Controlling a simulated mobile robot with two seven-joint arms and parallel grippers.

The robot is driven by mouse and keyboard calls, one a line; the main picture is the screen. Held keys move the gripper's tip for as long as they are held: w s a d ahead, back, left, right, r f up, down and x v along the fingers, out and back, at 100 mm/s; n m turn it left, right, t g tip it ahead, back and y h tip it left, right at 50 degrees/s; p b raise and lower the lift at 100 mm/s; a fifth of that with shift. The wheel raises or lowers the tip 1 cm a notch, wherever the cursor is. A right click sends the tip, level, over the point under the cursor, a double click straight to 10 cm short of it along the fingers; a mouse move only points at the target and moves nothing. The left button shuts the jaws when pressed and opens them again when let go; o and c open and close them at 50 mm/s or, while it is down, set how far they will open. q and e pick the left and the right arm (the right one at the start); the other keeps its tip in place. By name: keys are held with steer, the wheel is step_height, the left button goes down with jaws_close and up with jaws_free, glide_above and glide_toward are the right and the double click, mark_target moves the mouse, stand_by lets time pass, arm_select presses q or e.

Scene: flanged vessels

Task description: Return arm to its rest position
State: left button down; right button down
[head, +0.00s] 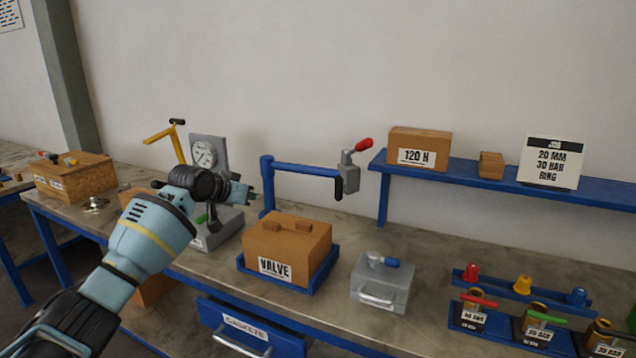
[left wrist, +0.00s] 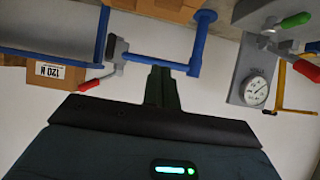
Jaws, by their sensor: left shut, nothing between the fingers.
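My left gripper (head: 246,194) is raised above the bench, in front of the grey gauge stand and left of the blue swing arm in the head view. Its fingers are together and hold nothing. In the left wrist view the shut fingers (left wrist: 160,84) show at the middle, against the blue arm and the wall. My left arm (head: 150,240) reaches in from the lower left of the head view. My right gripper is not in either view.
The gauge stand (head: 208,153), the blue swing arm (head: 305,170) with a red-handled clamp (head: 350,175), and the VALVE box (head: 287,248) stand close by. A grey case (head: 382,283) is further right. A blue shelf (head: 480,178) runs along the wall. A GASKETS drawer (head: 245,325) is below the bench edge.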

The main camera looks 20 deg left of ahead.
arm_select(q)
steer(key=s+d+f+m+g+h, duration=0.1)
steer(key=s+d+f, duration=0.4)
steer(key=f, duration=0.5)
steer(key=s+d+f, duration=0.5)
steer(key=f, duration=0.6)
steer(key=s+d+f+m+g+h, duration=0.1)
steer(key=s+d+f, duration=0.4)
steer(key=f, duration=0.5)
steer(key=s+d+f, duration=0.3)
steer(key=s+f, duration=0.2)
steer(key=s, duration=0.4)
steer(key=s+d+f, duration=0.4)
steer(key=s+f, duration=0.1)
steer(key=s, duration=0.4)
steer(key=s+d+f, duration=0.1)
steer(key=s, duration=1.4)
steer(key=shift+s+d+n+g+y, duration=0.2)
steer(key=shift+d+n+g+y, duration=0.1)
steer(key=shift+d+n+y, duration=0.1)
